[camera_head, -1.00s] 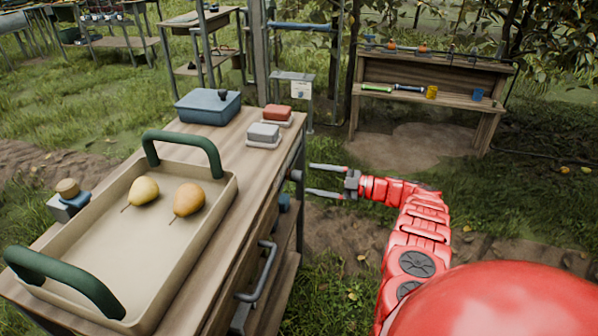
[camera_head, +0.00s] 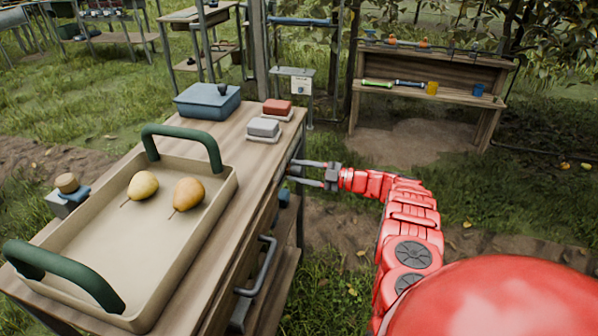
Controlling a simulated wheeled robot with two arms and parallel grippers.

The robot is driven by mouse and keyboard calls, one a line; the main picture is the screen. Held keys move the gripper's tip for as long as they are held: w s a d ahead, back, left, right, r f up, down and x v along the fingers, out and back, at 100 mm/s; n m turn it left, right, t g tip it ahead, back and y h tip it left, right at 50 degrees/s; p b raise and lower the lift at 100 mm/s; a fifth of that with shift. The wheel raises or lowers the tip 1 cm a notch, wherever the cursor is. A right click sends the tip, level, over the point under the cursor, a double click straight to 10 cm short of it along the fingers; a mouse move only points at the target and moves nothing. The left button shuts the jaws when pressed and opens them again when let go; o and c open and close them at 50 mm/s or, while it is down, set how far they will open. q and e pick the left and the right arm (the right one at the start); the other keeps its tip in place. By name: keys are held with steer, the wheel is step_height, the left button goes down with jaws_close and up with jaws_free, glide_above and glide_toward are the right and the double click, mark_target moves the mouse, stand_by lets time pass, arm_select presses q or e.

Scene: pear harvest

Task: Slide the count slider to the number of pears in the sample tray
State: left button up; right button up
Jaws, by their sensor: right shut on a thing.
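The sample tray (camera_head: 75,245) is beige with two green handles and sits on the wooden table. Two yellow-orange pears lie in it, one pear (camera_head: 143,185) left of the other (camera_head: 188,194). My right gripper (camera_head: 292,171) is at the table's right side, its two fingers reaching left, shut on a small dark knob there. The knob is mostly hidden between the fingertips now. No slider scale or numbers are readable in this view. My left gripper is not in view.
A blue box (camera_head: 207,104), a red block (camera_head: 277,107) and a grey block (camera_head: 263,128) stand at the table's far end. A grey drawer handle (camera_head: 262,268) sticks out of the table's side. A wooden bench (camera_head: 430,92) stands beyond on the right.

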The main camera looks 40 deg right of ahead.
jaws_close()
stand_by(0.9)
